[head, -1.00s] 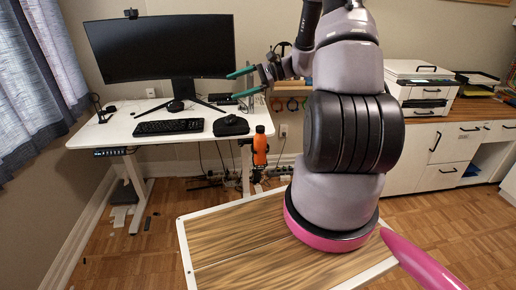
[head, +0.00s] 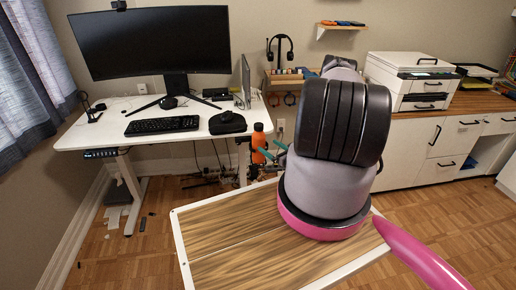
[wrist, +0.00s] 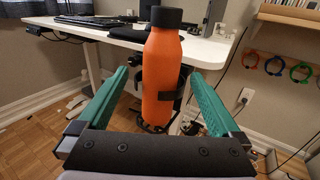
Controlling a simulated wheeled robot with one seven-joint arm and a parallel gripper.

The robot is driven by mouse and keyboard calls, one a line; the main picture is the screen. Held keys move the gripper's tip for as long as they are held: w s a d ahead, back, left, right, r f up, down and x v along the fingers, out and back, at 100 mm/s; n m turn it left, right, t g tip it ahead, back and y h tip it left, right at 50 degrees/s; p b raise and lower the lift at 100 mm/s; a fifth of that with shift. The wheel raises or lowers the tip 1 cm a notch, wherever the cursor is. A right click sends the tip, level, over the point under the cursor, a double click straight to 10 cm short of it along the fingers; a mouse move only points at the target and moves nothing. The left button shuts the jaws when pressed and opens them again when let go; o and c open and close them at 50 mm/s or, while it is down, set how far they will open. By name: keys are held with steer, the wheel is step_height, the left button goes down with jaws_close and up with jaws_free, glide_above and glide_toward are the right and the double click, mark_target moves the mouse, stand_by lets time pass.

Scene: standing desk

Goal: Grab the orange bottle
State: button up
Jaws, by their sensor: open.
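The orange bottle (head: 258,142) with a black cap is upright in a black holder at the right end of the white desk. In the wrist view the orange bottle (wrist: 161,75) stands upright in the middle, its side held by the black holder (wrist: 181,84). My gripper (wrist: 160,85) is open, with one green finger on each side of the bottle in the picture. I cannot tell whether the fingertips reach around it. In the head view my gripper (head: 270,149) shows only as green fingers by the bottle, the rest hidden behind my arm.
The white desk (head: 100,133) carries a monitor (head: 150,43), keyboard (head: 162,125) and black case (head: 227,123). Its edge is close behind the bottle. Coloured rings (wrist: 273,66) hang under a wooden shelf at the right. Cables lie below the desk.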

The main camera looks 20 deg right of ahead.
mark_target(258, 137)
steer(key=x, duration=0.9)
steer(key=shift+d+r, duration=0.25)
steer(key=shift+w, duration=0.1)
jaws_close()
